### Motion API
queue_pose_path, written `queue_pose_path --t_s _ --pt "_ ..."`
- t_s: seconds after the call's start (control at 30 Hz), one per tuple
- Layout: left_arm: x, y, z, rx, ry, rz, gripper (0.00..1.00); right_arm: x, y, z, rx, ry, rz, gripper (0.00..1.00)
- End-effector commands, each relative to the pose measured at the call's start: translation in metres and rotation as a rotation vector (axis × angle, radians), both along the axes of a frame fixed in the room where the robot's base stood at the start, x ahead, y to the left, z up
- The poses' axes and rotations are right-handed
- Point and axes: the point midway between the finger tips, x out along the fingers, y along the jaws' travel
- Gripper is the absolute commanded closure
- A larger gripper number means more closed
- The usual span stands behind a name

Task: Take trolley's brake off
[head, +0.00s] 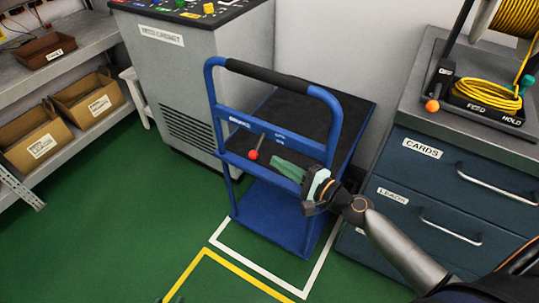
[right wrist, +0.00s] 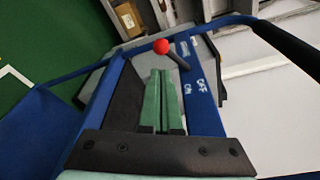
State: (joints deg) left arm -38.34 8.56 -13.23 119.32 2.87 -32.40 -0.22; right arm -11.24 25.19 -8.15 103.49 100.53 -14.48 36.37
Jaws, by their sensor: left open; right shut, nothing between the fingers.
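The blue trolley (head: 222,118) stands in the middle of the head view, with a black-gripped push handle on top. Its brake lever (head: 253,154) has a red ball on a dark rod and sits on the crossbar below the handle. In the right wrist view the red ball (right wrist: 161,46) is just beyond my fingertips, with ON and OFF marks on the blue bar beside the rod. My right gripper (head: 273,163) is shut and empty, its green fingers pointing at the lever, apparently apart from it.
A grey test cabinet (head: 200,75) stands behind the trolley to the left. A blue drawer unit (head: 450,170) with a cable reel on top stands at the right. A shelf (head: 100,120) with cardboard boxes is at the left. White and yellow lines mark the clear green floor.

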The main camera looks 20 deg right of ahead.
Motion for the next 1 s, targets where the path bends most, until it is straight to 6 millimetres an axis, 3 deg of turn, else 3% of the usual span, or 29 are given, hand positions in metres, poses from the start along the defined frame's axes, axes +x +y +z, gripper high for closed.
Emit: queue_pose_path --t_s 0.3,1.0 --pt "0.0 -0.001 0.003 0.0 0.001 -0.001 0.5 0.03 0.015 -0.003 0.001 0.0 0.0 1.0" --pt "0.0 -0.001 0.012 -0.002 0.001 -0.001 0.5 0.031 0.018 0.0 0.036 0.028 -0.001 1.0"
